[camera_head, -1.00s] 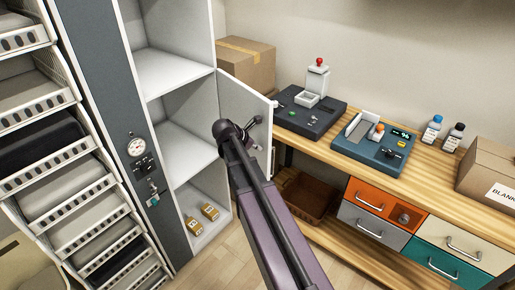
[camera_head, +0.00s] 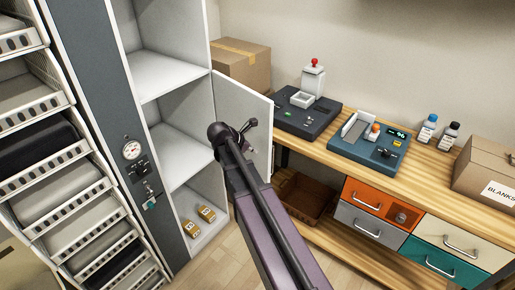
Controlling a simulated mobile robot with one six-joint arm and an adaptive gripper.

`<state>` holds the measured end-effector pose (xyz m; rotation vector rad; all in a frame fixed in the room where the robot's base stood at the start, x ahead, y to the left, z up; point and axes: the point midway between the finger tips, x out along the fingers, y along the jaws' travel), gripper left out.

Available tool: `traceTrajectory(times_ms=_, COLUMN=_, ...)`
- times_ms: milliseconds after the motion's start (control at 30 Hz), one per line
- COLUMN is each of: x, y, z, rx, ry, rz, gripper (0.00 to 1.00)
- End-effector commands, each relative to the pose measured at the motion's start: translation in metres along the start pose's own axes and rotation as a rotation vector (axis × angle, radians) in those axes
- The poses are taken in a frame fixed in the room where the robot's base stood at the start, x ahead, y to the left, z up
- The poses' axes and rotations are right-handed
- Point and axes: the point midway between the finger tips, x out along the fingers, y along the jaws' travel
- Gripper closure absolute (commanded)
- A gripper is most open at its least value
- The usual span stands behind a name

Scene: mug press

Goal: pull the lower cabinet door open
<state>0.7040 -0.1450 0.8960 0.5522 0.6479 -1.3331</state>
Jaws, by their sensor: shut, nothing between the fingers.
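The lower cabinet door (camera_head: 233,92) is a white panel on the right side of the tall white cabinet (camera_head: 167,72). It stands swung out, and the shelves behind it are exposed. My gripper (camera_head: 251,124) is shut and empty. It appears in front of the door's lower part, on the side facing me; I cannot tell whether it touches the panel. My arm covers the door's lower left part and some of the cabinet opening. The door's handle cannot be made out clearly.
Two small tan boxes (camera_head: 206,213) sit on the cabinet floor. A wooden bench (camera_head: 320,150) to the right carries a dark press (camera_head: 306,112), a blue scale (camera_head: 366,148), bottles and a carton. A brown crate (camera_head: 305,196) sits below. A rack (camera_head: 60,180) is at the left.

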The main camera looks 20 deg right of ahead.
Motion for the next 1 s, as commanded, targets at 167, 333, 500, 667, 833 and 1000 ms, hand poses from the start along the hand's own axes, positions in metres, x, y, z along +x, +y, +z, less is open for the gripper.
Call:
traceTrajectory(times_ms=167, x=-0.021, y=-0.002, z=-0.01, rx=0.0, ry=0.0, rz=0.0, gripper=1.0)
traceTrajectory(times_ms=333, x=-0.041, y=-0.004, z=-0.008, rx=0.002, ry=0.0, rz=-0.001, gripper=1.0)
traceTrajectory(times_ms=500, x=-0.061, y=-0.006, z=-0.008, rx=0.001, ry=0.0, rz=-0.001, gripper=1.0)
traceTrajectory(times_ms=667, x=-0.079, y=-0.008, z=-0.007, rx=0.003, ry=0.0, rz=-0.002, gripper=1.0)
traceTrajectory(times_ms=833, x=-0.096, y=-0.01, z=-0.007, rx=0.003, ry=0.0, rz=-0.003, gripper=1.0)
traceTrajectory(times_ms=1000, x=-0.106, y=-0.011, z=-0.008, rx=0.003, ry=0.0, rz=-0.003, gripper=1.0)
